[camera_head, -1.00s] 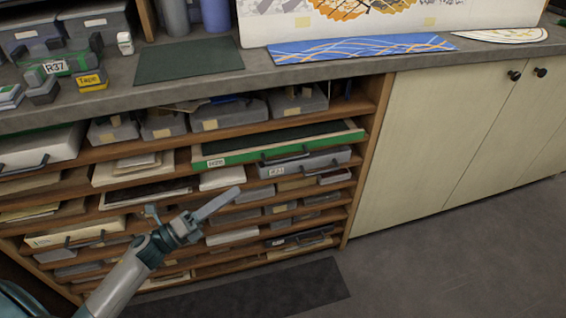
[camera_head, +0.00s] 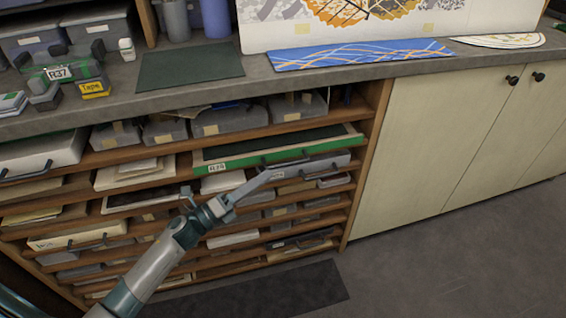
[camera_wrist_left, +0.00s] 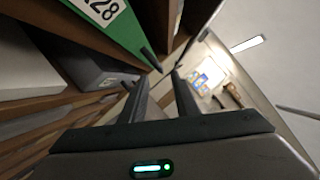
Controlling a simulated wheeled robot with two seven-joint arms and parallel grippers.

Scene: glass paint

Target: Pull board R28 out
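The green-edged board R28 (camera_head: 237,164) lies in a slot of the wooden rack, its white label at the left end of its front edge and a dark bar handle (camera_head: 287,160) toward the middle. The label is hard to read in the head view. In the left wrist view the board's green front (camera_wrist_left: 115,28) is at upper left, its label showing "28". My left gripper (camera_head: 268,175) is just below and in front of the board's front edge. Its two fingers (camera_wrist_left: 162,78) stand apart with nothing between them. My right gripper is not in view.
A grey box (camera_head: 318,166) with a handle sits directly under the board. Other slots hold several boards and boxes. A worktop (camera_head: 345,84) with a blue patterned panel (camera_head: 360,53) is above. Cream cupboards (camera_head: 440,150) are on the right.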

